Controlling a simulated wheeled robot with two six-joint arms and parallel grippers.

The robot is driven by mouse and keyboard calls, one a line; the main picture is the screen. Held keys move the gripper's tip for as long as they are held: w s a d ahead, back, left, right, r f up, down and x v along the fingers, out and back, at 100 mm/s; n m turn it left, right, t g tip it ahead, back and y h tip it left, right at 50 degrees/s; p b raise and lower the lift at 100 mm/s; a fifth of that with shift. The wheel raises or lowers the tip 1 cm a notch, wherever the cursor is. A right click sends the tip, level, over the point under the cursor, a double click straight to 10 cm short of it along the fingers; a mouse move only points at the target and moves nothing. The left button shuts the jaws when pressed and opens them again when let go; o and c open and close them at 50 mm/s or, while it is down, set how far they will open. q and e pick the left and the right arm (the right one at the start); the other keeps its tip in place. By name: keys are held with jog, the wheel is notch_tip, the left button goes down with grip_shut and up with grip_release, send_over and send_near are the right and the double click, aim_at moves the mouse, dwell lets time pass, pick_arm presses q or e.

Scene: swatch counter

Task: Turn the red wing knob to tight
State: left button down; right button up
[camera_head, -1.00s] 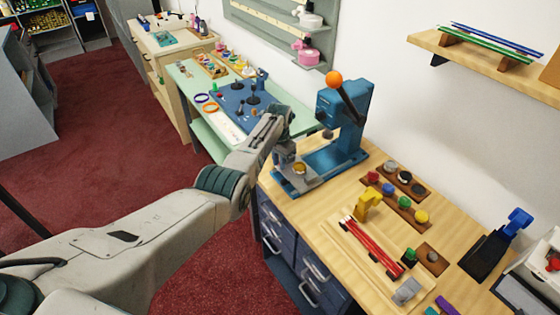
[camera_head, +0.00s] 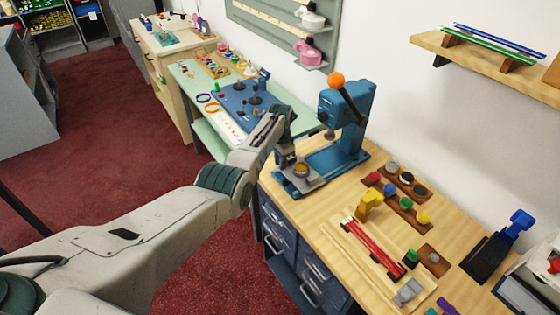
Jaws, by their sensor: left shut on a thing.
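A blue press (camera_head: 350,115) with an orange ball on its lever (camera_head: 337,79) stands at the far left end of the wooden counter. Its blue base (camera_head: 326,160) carries a grey plate with a small yellowish round piece (camera_head: 301,169). My left gripper (camera_head: 286,160) points down at the left edge of this base, beside the grey plate. It is shut, apparently on the red wing knob; its fingers hide what they hold, and no red wing shows there. The knob's angle and any marking for tight cannot be made out. My right gripper is not in view.
Boards with coloured round pieces (camera_head: 374,177) lie right of the press. A tray with red rods (camera_head: 375,247) and a yellow block (camera_head: 369,205) lies nearer. A black and blue device (camera_head: 500,240) stands far right. A mint table (camera_head: 296,103) adjoins behind my left arm.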

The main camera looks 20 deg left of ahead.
pick_arm(q)
jog(key=c, duration=1.3)
grip_release()
jog(key=shift+c, duration=0.2)
jog(key=shift+r, duration=0.1)
jog(key=shift+r, duration=0.6)
notch_tip(320, 180, up, 10)
jog(key=b, duration=0.2)
jog(key=shift+f, duration=0.2)
